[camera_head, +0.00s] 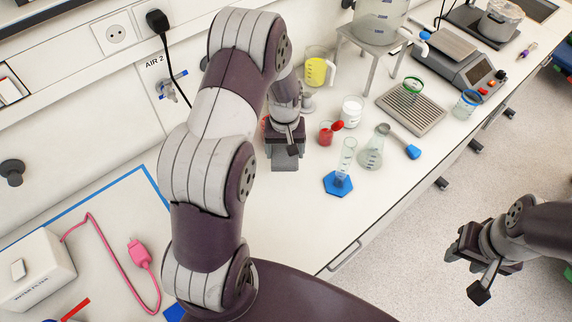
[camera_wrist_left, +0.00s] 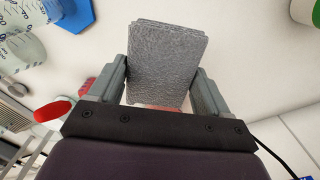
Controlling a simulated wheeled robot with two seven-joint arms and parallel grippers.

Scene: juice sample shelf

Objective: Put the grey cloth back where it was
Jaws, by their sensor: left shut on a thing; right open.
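The grey cloth (camera_wrist_left: 165,62) is a folded, textured rectangle between the two fingers of my left gripper (camera_wrist_left: 162,85) in the left wrist view. The left gripper is shut on it. In the head view my left gripper (camera_head: 285,155) is over the white bench, left of the glassware, and a grey patch shows at its tip. I cannot tell whether the cloth touches the bench. My right gripper (camera_head: 470,262) is open and empty, over the floor at the lower right.
A blue-based measuring cylinder (camera_head: 343,170), a conical flask (camera_head: 372,150) and a red container (camera_head: 327,133) stand right of the left gripper. A yellow beaker (camera_head: 317,70) is behind. A pink cable (camera_head: 115,255) lies at left. The bench front is clear.

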